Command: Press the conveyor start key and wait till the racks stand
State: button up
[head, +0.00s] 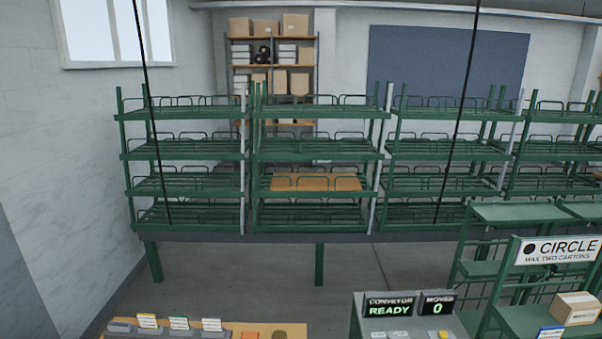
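Several green wire-shelf racks stand side by side on a dark raised conveyor bed (350,237). The leftmost rack (183,183) has empty shelves. The second rack (315,156) holds a flat brown board (316,182) on a lower shelf. The third rack (440,155) looks empty. At the bottom, a grey control console (462,325) carries a display reading CONVEYOR READY (390,307) and another reading MOVES 0 (438,304). Small labels or keys lie below the displays, cut off by the frame edge; I cannot tell which is the start key. My gripper is not in view.
A wooden table (225,332) with small labelled holders stands at bottom left. A green stand (530,318) with a CIRCLE, MAX TWO CARTONS sign (558,250) and a carton (576,309) is at right. Two dark cables hang before the racks. Floor beneath the conveyor is clear.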

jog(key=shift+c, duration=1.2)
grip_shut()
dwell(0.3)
